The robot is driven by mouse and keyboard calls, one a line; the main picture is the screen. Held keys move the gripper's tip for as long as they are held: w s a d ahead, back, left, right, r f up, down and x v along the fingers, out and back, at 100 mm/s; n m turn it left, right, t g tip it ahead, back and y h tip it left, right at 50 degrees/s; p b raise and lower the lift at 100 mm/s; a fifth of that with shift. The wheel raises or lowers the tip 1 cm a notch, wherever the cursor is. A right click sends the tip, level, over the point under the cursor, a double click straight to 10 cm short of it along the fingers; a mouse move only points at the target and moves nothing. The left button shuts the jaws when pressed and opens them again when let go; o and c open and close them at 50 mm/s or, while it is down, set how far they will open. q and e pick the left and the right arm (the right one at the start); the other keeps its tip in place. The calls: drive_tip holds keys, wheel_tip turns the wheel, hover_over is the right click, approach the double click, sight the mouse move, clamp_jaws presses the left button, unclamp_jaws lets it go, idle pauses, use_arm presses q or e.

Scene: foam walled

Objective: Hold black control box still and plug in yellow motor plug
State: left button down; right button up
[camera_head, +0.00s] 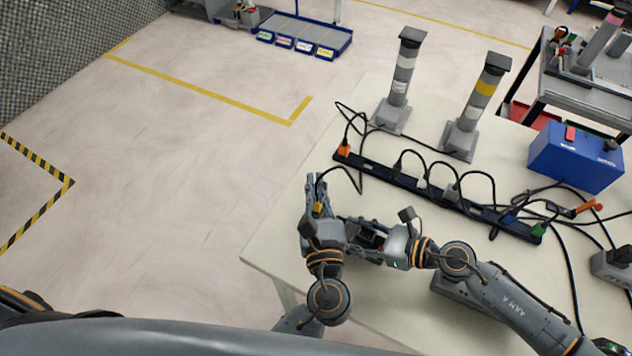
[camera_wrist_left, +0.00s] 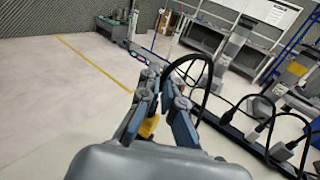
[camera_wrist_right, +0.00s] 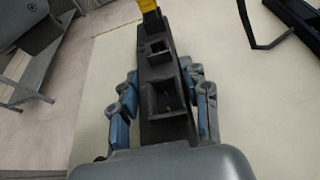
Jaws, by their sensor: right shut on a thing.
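The black control box (camera_wrist_right: 148,132) is long and narrow, with square openings on its face. My right gripper (camera_wrist_right: 163,100) is shut on it, one finger on each side; in the head view my right gripper (camera_head: 352,232) holds it above the table. The yellow motor plug (camera_wrist_right: 149,6) shows at the box's far end in the right wrist view; I cannot tell how deep it sits. It also shows beside my left gripper's fingers in the head view (camera_head: 318,207) and in the left wrist view (camera_wrist_left: 148,125). My left gripper (camera_wrist_left: 162,78) has its fingers a little apart around it.
A black strip (camera_head: 425,192) with several plugs and looping cables crosses the table (camera_head: 290,220). Two grey posts (camera_head: 401,80) stand behind it. A blue box (camera_head: 572,160) stands at the right. Open floor lies left of the table.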

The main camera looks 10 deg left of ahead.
use_arm(q)
drive_tip(key=shift+f, duration=0.25)
drive_tip(key=c, duration=1.4)
unclamp_jaws()
drive_tip(key=shift+c, duration=0.2)
drive_tip(key=shift+s, duration=0.1)
drive_tip(key=v, duration=1.2)
use_arm(e)
drive_tip(key=o, duration=1.4)
